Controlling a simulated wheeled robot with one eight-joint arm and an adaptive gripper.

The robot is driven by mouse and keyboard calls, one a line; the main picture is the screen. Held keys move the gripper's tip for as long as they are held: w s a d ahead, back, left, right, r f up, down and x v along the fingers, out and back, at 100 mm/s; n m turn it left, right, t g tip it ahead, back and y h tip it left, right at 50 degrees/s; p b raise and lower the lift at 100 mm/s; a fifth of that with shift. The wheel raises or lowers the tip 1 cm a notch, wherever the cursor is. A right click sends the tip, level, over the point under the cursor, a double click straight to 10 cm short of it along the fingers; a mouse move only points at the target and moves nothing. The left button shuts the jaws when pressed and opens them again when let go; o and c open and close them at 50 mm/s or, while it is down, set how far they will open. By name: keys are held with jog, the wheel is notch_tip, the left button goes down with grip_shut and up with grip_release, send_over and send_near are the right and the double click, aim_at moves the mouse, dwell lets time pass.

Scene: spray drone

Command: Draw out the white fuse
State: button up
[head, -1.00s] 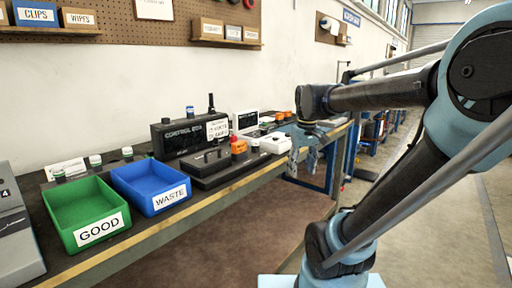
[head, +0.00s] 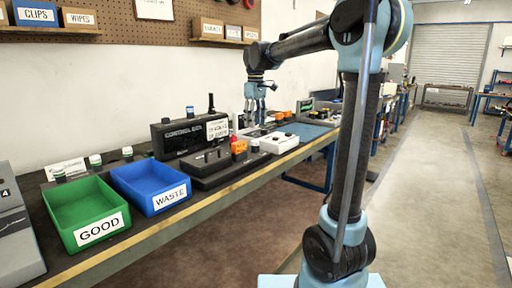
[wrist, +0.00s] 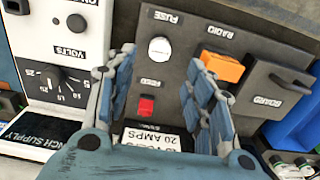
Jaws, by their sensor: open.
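The white fuse (wrist: 160,50) is a round white cap standing in a grey panel (wrist: 182,75) under a FUSE label in the wrist view. My gripper (wrist: 163,72) is open, its two blue-grey fingers apart on either side of the fuse in the picture. No contact shows, and I cannot tell the height between fingertips and fuse. In the head view my gripper (head: 260,110) points down over the far part of the bench. I cannot make out the fuse there.
An orange RADIO block (wrist: 222,67) sits close to the right finger. A red button (wrist: 146,105) is below the fuse and a BOARD handle (wrist: 278,80) is further right. A white bench supply (wrist: 50,55) borders the left. Green (head: 85,208) and blue (head: 150,185) bins stand nearer on the bench.

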aim_at(255, 141)
dwell(0.4)
jog(key=shift+f, duration=4.5)
grip_shut()
jog(key=shift+r, duration=0.1)
jog(key=shift+r, duration=2.9)
